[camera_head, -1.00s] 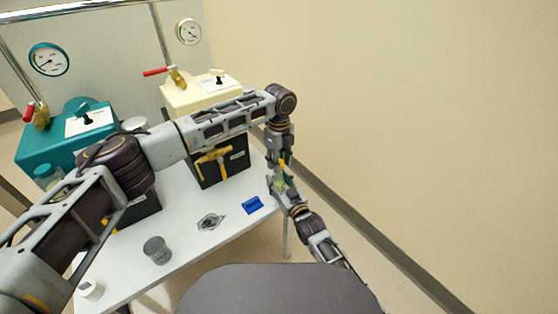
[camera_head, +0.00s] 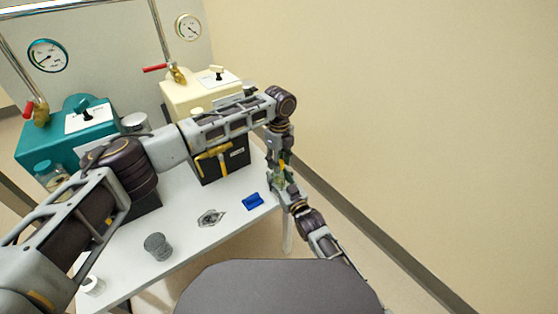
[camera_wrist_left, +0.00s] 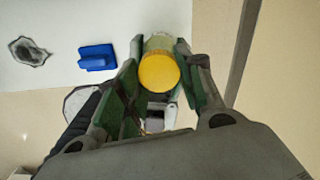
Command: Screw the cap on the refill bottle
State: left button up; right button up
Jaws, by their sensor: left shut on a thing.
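The refill bottle (camera_head: 280,183), pale and see-through greenish, is off the table's right edge, where my two arms meet. In the left wrist view the yellow cap (camera_wrist_left: 158,72) faces the camera, with the pale bottle body (camera_wrist_left: 158,42) directly behind it. My left gripper (camera_head: 281,170) comes down from above; its green-padded fingers (camera_wrist_left: 159,62) are shut on the cap, one on each side. My right gripper (camera_head: 287,194) is at the bottle from below. Its fingers are small and partly hidden, and I cannot tell how they close. The threads are hidden.
A blue block (camera_head: 252,201), a grey metal piece (camera_head: 210,218), a dark grey jar (camera_head: 157,246) and a white cup (camera_head: 94,286) stand on the white table (camera_head: 190,240). Teal (camera_head: 60,140) and cream (camera_head: 190,97) boxes stand behind. A bare wall (camera_head: 420,130) is at right.

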pick_arm(q)
jog(key=shift+f, duration=0.6)
dwell(0.8)
jog(key=shift+a+m, duration=0.1)
jog(key=shift+m, duration=2.7)
jog(key=m, duration=0.6)
jog(key=shift+a, duration=0.1)
jog(key=m, duration=0.5)
jog(key=shift+a, duration=0.1)
jog(key=o, duration=0.7)
jog(key=shift+o, duration=0.2)
